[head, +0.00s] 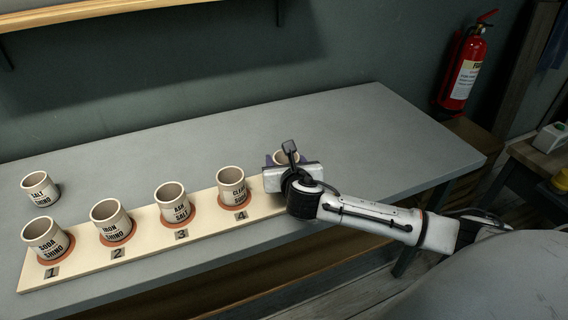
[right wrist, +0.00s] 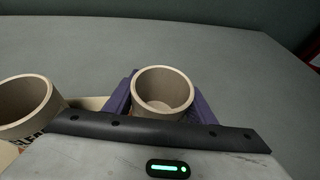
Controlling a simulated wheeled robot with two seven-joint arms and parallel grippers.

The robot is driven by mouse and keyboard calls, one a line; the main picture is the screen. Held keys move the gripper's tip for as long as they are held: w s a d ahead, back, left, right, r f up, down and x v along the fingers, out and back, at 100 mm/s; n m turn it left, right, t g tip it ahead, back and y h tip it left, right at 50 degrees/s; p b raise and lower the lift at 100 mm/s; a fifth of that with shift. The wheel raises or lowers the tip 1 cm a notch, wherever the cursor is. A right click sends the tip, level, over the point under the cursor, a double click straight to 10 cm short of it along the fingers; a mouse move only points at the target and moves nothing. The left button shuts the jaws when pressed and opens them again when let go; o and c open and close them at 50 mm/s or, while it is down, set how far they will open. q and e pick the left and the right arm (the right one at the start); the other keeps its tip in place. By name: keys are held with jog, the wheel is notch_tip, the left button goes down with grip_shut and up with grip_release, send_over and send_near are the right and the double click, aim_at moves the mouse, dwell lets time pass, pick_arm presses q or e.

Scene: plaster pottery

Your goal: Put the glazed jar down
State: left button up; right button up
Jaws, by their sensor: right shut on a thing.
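My right gripper (head: 284,162) is at the right end of the cream board (head: 85,262). It is shut on a pale jar (head: 287,155), one purple finger on each side. In the right wrist view the jar (right wrist: 162,88) is upright, open-topped and looks empty. My gripper body hides its label and base, so I cannot tell whether it touches the board. Left along the board stand similar jars: the one at number 4 (head: 231,187), the ash salt jar (head: 172,203) at 3, the iron shino jar (head: 110,222) at 2 and the soda shino jar (head: 45,240) at 1.
The salt shino jar (head: 39,188) stands on the grey table (head: 330,125) behind the board's left end. The number 4 jar is close left of my gripper, partly visible in the right wrist view (right wrist: 25,105). The table behind and right is clear. A fire extinguisher (head: 466,72) hangs beyond.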

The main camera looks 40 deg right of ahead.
jog(key=shift+f, duration=0.35)
jog(key=shift+r, duration=0.1)
jog(key=o, duration=1.1)
jog(key=shift+f, duration=0.2)
jog(key=shift+o, duration=0.2)
jog(key=shift+r, duration=0.1)
jog(key=shift+s+a+r, duration=0.1)
jog(key=shift+r, duration=0.05)
jog(key=p+v, duration=0.1)
jog(key=v, duration=1)
jog(key=shift+s+a, duration=0.2)
jog(key=shift+s, duration=0.1)
